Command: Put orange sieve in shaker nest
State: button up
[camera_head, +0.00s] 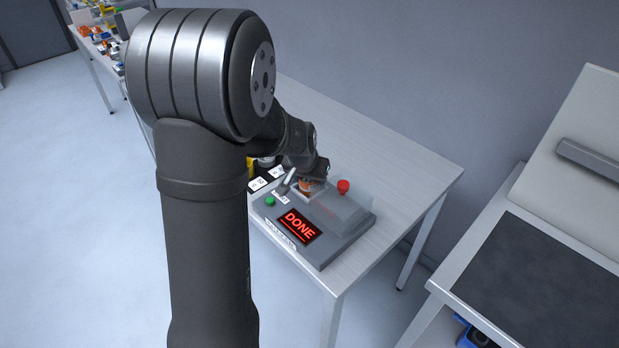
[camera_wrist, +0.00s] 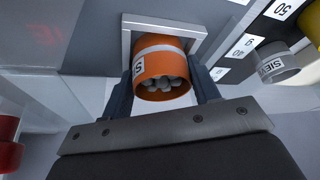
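The orange sieve (camera_wrist: 151,69) has a white label band and holds several pale lumps. In the wrist view it stands at the square grey shaker nest (camera_wrist: 128,40); whether it is fully seated cannot be told. My gripper (camera_wrist: 162,78) has one finger on each side of the sieve, apparently touching its wall, so it looks shut on it. In the head view the sieve (camera_head: 309,185) shows as a small orange patch under my gripper (camera_head: 311,174), at the shaker (camera_head: 330,246). The shaker's red display (camera_head: 299,226) reads DONE.
A grey labelled sieve (camera_wrist: 283,64) stands right of the nest in the wrist view, beside number labels. The table (camera_head: 420,172) is bare at the right.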

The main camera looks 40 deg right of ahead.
jog(key=shift+o, duration=0.3)
jog(key=shift+w, duration=0.1)
jog(key=v, duration=1.2)
jog(key=shift+r, duration=0.15)
jog(key=x, duration=1.2)
jog(key=shift+f, duration=0.2)
jog(key=shift+r, duration=0.15)
